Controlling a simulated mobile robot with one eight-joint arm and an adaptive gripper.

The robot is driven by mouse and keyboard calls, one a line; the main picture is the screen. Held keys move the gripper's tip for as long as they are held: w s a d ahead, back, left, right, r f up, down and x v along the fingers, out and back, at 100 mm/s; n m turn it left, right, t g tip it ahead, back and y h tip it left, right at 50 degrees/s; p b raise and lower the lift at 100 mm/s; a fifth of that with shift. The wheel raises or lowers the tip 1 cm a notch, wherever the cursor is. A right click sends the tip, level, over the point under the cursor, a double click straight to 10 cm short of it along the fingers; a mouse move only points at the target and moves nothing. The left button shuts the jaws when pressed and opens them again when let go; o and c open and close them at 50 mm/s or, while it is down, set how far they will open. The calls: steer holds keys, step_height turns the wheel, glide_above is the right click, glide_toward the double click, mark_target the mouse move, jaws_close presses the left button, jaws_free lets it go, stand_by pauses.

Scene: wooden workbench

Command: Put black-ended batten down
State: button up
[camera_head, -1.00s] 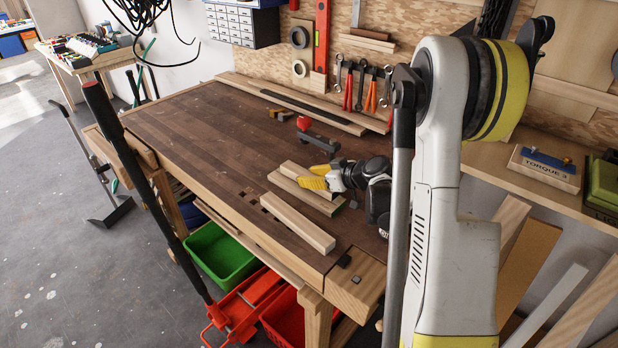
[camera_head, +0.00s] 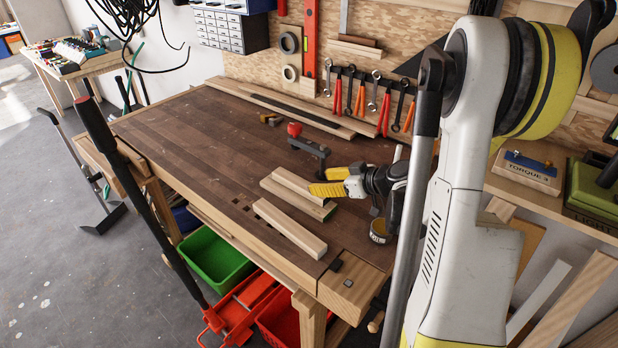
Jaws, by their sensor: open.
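Several pale wooden battens lie on the workbench (camera_head: 190,130). The front batten (camera_head: 290,228) lies apart, near the bench's front edge. Two more battens lie side by side behind it, the nearer one (camera_head: 292,198) and the farther one (camera_head: 284,179). I cannot make out a black end on any of them. My gripper (camera_head: 320,182), with yellow fingers, is open at the right end of the farther batten and partly covers that end. Nothing shows held in it; whether it touches the wood is not clear.
A clamp with a red knob (camera_head: 309,148) stands behind the battens. Long strips (camera_head: 290,110) lie along the back edge below hanging wrenches and pliers (camera_head: 372,95). A green bin (camera_head: 215,258) and a red bin (camera_head: 280,320) sit under the front. The bench's left half is clear.

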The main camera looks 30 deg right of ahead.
steer(key=shift+v, duration=1.1)
steer(key=shift+s+a+r, duration=0.15)
steer(key=shift+a+r, duration=0.05)
steer(key=s+a+r+m+g, duration=0.1)
steer(key=a+r+g, duration=0.15)
steer(key=a, duration=0.55)
steer(key=s+a+r+m+g+h, duration=0.1)
steer(key=s+a+r+h, duration=0.1)
steer(key=s+a, duration=0.4)
steer(key=s+a+r+m+h, duration=0.2)
steer(key=s+a+r, duration=0.2)
steer(key=s+a, duration=0.3)
steer(key=s, duration=0.3)
steer(key=shift+s+r+g, duration=0.2)
steer(key=shift+r+g, duration=0.15)
